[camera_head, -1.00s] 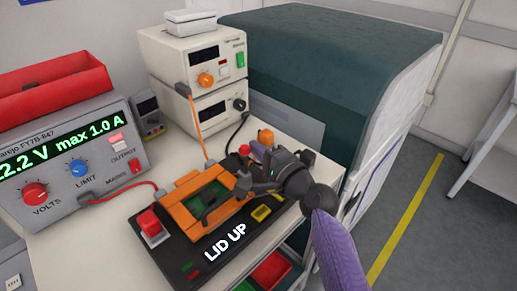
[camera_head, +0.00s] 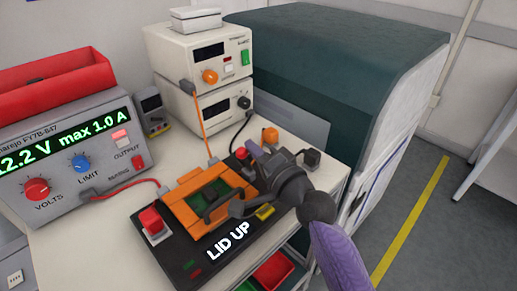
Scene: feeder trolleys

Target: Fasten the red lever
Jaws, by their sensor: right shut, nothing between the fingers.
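The black fixture (camera_head: 212,258) on the bench carries an orange frame (camera_head: 180,212) around a green board (camera_head: 221,189), and its front reads "LID UP". A small red knob (camera_head: 241,152) shows at the fixture's back, close to my right gripper; I cannot tell if it is the red lever's tip. A red block (camera_head: 150,220) stands at the fixture's left corner. My right gripper (camera_head: 250,172) is shut and empty over the fixture's right side, hiding part of it. A dark bar crosses the orange frame's front. My left gripper is not in view.
A power supply (camera_head: 68,160) with a red bin (camera_head: 50,84) on top stands at the left. Two stacked instruments (camera_head: 195,48) stand behind the fixture. A big green-black cabinet (camera_head: 330,60) closes off the back right. Orange and red cables run to the fixture.

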